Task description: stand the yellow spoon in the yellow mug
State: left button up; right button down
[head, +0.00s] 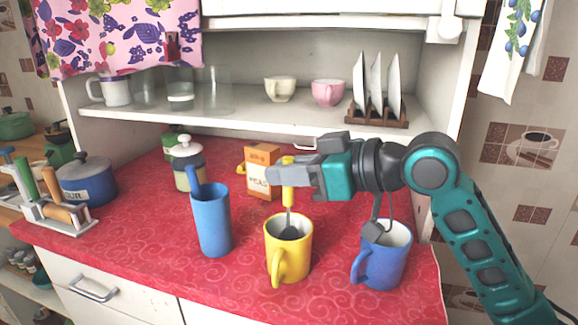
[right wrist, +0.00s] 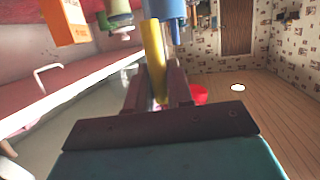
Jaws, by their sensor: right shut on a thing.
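The yellow mug (head: 273,246) stands upright on the red counter in the head view, its handle toward the front. My right gripper (head: 278,174) is above the mug, shut on the handle of the yellow spoon (head: 288,192). The spoon hangs near upright, its dark bowl down at the mug's mouth; how deep it sits is hard to tell. In the right wrist view the yellow spoon handle (right wrist: 154,50) shows between the fingers of the right gripper (right wrist: 157,88). The mug is not clearly seen there. My left gripper is not in view.
A tall blue cup (head: 212,222) stands left of the yellow mug, a blue mug (head: 379,264) to the right. An orange box (head: 258,160) and a lidded jar (head: 188,165) stand behind. A blue pot (head: 86,184) and rack are far left. A shelf (head: 235,118) overhangs the back.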

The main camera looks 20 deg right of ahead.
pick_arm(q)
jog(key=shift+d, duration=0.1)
pick_arm(e)
jog(key=c, duration=0.9)
grip_release()
pick_arm(q)
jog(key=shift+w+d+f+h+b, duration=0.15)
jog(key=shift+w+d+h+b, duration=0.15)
jog(key=shift+b, duration=0.4)
pick_arm(e)
jog(key=v, duration=1.3)
jog(key=shift+f, duration=0.15)
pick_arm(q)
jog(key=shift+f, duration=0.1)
